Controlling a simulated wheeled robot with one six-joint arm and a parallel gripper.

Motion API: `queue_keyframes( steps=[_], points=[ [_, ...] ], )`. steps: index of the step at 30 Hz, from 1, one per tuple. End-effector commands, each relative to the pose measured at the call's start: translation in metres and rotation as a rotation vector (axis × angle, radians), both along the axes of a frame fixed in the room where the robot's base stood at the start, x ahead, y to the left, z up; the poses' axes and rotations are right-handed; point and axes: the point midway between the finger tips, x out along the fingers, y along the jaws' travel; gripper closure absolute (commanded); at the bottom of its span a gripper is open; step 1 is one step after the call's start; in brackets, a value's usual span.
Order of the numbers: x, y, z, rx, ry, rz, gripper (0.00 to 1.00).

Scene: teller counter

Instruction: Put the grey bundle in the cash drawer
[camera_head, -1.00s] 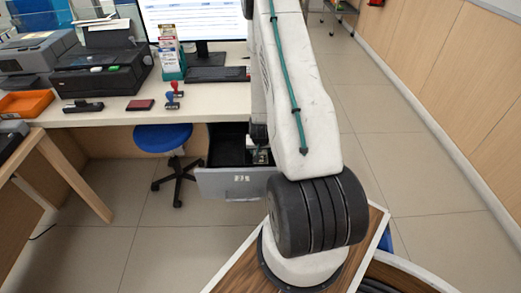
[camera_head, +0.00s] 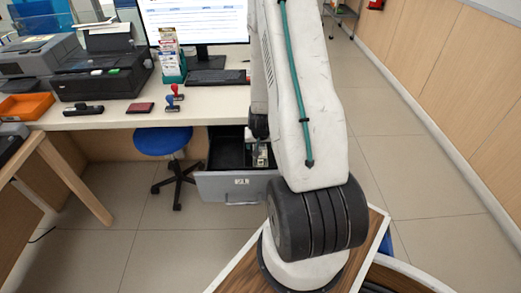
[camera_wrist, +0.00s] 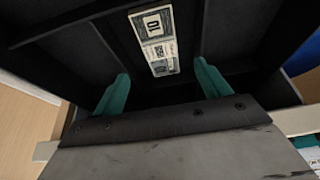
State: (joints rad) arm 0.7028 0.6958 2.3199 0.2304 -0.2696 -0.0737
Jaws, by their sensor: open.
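The grey bundle (camera_wrist: 153,25) is a stack of printed banknotes marked 10, with a pale band across it. It lies in a compartment of the open cash drawer (camera_head: 236,187). The dark drawer interior (camera_wrist: 90,50) fills much of the wrist view. My gripper (camera_wrist: 161,72) has two teal fingers spread apart. The bundle lies beyond and between the fingertips, and nothing is held. In the head view the gripper is mostly hidden by my arm, and a small pale part of the bundle (camera_head: 262,157) seems to show at the drawer's right side.
The white counter (camera_head: 200,107) stands above the drawer, with a printer (camera_head: 100,75), stamps (camera_head: 175,97), a keyboard (camera_head: 215,77) and a monitor (camera_head: 195,20). A blue stool (camera_head: 162,141) is left of the drawer. The floor at right is clear.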

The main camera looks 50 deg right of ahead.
Motion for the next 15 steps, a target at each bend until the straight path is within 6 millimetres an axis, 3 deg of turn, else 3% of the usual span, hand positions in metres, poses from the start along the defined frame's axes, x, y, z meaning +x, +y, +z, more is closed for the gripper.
queue_keyframes(
  steps=[3,11,15],
  points=[
    [-0.004,0.005,0.017,-0.001,-0.002,-0.001,0.24],
    [-0.005,0.014,0.039,0.003,-0.003,0.011,0.24],
    [0.014,0.039,0.077,0.028,-0.012,0.083,0.24]
  ],
)
